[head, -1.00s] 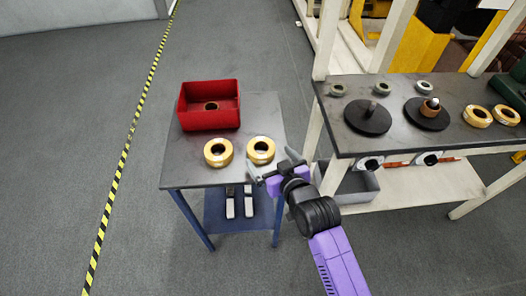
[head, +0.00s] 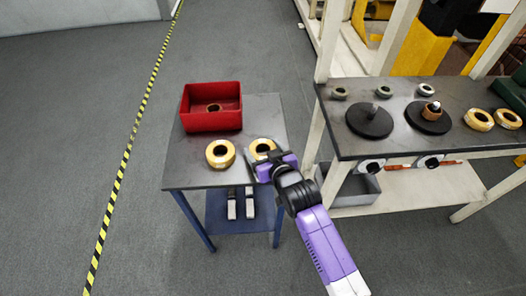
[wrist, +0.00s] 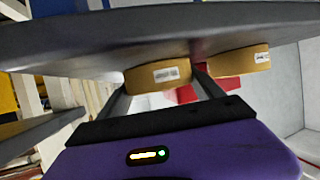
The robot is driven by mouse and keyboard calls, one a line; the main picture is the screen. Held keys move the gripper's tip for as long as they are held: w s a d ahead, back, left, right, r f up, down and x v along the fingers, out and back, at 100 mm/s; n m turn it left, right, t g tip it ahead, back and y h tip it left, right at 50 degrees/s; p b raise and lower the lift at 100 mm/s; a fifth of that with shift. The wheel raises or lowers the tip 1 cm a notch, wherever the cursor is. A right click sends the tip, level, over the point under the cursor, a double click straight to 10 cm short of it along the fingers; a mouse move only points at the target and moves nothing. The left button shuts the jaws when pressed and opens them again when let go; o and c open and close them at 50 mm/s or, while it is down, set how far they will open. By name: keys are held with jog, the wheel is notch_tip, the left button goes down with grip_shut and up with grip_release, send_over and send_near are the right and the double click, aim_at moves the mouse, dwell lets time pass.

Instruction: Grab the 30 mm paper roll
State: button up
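Two tan paper rolls stand side by side on the small dark-topped table (head: 190,175), a left one (head: 211,159) and a right one (head: 262,144). My gripper (head: 266,160) is at the right roll and hides its near part in the head view. In the wrist view, my gripper (wrist: 161,84) is open, with one finger on each side of a tan roll (wrist: 150,81) bearing a white label. The other roll (wrist: 230,66) sits to the right, outside the fingers. The labels are too small to read, so I cannot tell which roll is 30 mm.
A red bin (head: 211,119) with a ring inside stands behind the rolls. The workbench (head: 360,152) at the right holds black discs (head: 368,125), small grey rings (head: 384,90) and two more tan rolls (head: 478,120). A grey bin (head: 360,190) sits below it.

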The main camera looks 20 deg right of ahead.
jog(key=c, duration=0.9)
jog(key=shift+o, duration=0.2)
jog(key=shift+r, duration=0.1)
